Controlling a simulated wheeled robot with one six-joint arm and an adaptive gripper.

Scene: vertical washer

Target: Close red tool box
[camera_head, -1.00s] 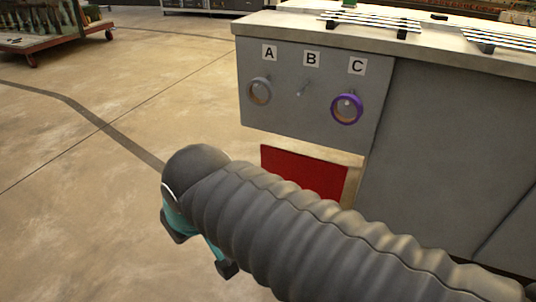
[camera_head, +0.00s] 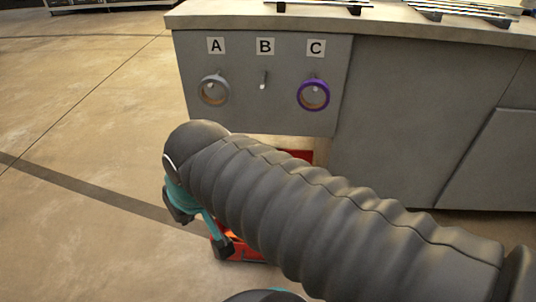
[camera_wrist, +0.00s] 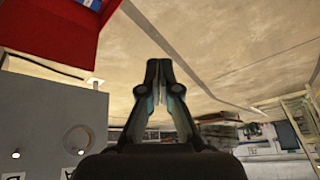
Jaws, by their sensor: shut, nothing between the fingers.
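The red tool box (camera_head: 244,256) is mostly hidden behind my arm in the head view. A red edge with some orange shows beside my gripper (camera_head: 205,226), and another red patch shows above the arm, under the grey panel. In the wrist view the red tool box (camera_wrist: 62,42) fills the upper left corner, with something blue and white at its top edge. My gripper (camera_wrist: 158,66) is shut and empty there, to the right of the box and apart from it. Whether the fingers touch the box cannot be told from the head view.
A grey cabinet (camera_head: 400,120) stands behind the arm, with a pale worktop (camera_head: 225,18) carrying metal racks. Its panel has labels A, B and C, a grey ring (camera_head: 214,90) and a purple ring (camera_head: 314,95). The floor at left (camera_head: 80,130) is clear.

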